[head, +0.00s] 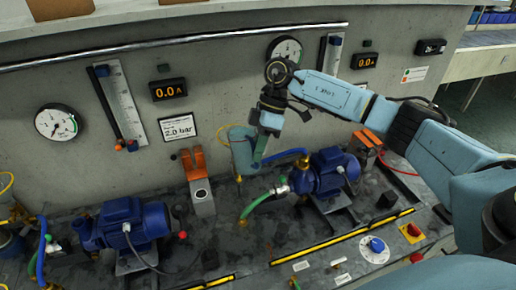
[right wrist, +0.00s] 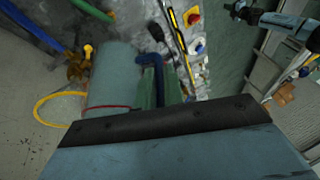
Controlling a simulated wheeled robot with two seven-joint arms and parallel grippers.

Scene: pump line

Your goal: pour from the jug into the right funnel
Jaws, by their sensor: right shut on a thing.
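The jug (head: 240,152) is a pale blue-grey cylinder behind the right pump's hoses. It also shows in the right wrist view (right wrist: 112,72), with a thin red line around it. My right gripper (head: 262,142) points down at the jug's right side. It is shut on the jug; in the right wrist view its green fingers (right wrist: 160,84) close around a dark blue part (right wrist: 149,60) that looks like the handle. The jug looks near upright, slightly tilted. I cannot make out the right funnel; the jug and arm may hide it. My left gripper is not in view.
The right blue pump (head: 325,172) stands right of the jug, with a green hose (head: 262,200) in front. An orange-topped block (head: 200,190) stands left of it, and the left blue pump (head: 128,222) further left. The wall with gauges (head: 56,122) rises close behind.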

